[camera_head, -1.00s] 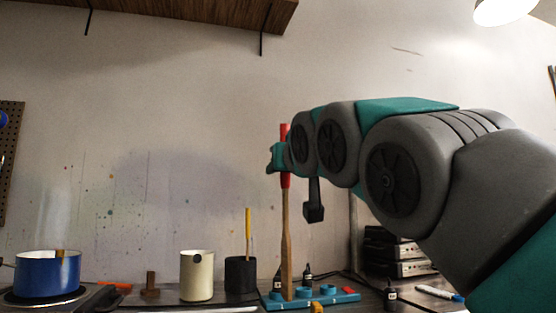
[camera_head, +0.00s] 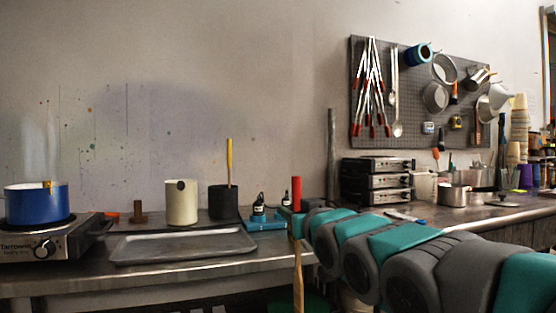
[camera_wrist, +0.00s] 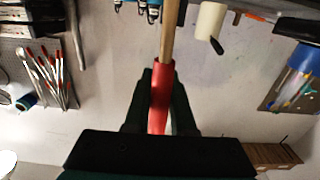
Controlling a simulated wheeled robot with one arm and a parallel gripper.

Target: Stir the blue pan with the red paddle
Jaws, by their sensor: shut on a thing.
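The blue pan (camera_head: 37,205) stands upright on a hot plate at the far left of the head view, with pale steam above it. A small yellow-brown thing shows at its rim. The pan also shows at the right of the wrist view (camera_wrist: 303,58). My gripper (camera_head: 297,226) is shut on the red handle of the paddle (camera_head: 296,187), far to the right of the pan. The paddle is near upright, its wooden shaft hanging in front of the counter edge, its lower end out of view. The wrist view shows the red handle (camera_wrist: 160,95) between my fingers.
A metal tray (camera_head: 184,246) lies on the counter between pan and gripper. Behind it stand a cream cylinder (camera_head: 182,204) and a black cup (camera_head: 223,202) with a yellow stick. A teal rack (camera_head: 264,222) is behind my gripper. Stacked grey devices (camera_head: 376,182) stand right.

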